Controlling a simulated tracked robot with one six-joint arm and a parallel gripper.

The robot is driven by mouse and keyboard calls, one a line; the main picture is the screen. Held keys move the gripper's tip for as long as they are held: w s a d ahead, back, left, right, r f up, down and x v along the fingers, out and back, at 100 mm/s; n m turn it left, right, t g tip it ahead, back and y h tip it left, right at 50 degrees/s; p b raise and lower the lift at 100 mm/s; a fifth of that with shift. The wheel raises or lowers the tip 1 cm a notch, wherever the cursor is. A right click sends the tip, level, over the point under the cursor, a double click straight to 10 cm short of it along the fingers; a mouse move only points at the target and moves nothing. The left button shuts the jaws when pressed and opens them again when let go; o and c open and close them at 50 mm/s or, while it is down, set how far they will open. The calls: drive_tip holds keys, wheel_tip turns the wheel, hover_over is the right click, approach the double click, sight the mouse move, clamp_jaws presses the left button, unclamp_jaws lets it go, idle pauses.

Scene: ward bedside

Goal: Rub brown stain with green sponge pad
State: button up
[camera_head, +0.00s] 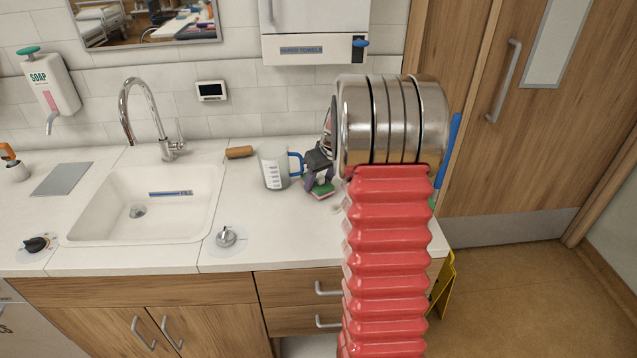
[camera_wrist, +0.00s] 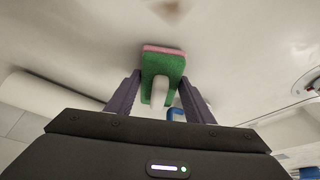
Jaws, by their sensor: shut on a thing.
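The green sponge pad (camera_wrist: 162,68) has a pink layer along its far edge and a pale grip on its near side. My gripper (camera_wrist: 160,84) is shut on it, with a dark purple finger on each side. In the head view my gripper (camera_head: 320,183) holds the pad (camera_head: 323,191) low at the counter, right of the measuring jug. I cannot tell whether the pad touches the surface. A blurred brown stain (camera_wrist: 172,6) shows at the top edge of the wrist view, beyond the pad and apart from it. In the head view I cannot make the stain out.
The clear jug (camera_head: 274,168) with a blue handle stands close left of my gripper. A brown cylinder (camera_head: 239,152) lies behind it. The sink (camera_head: 203,205) and tap (camera_head: 170,150) are further left. A towel dispenser (camera_head: 314,50) hangs above. My arm hides the counter's right end.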

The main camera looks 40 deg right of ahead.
drive_tip(key=shift+r, duration=2.7)
drive_tip(key=shift+r, duration=0.1)
drive_tip(key=shift+r, duration=1.35)
drive_tip(key=shift+s, duration=0.2)
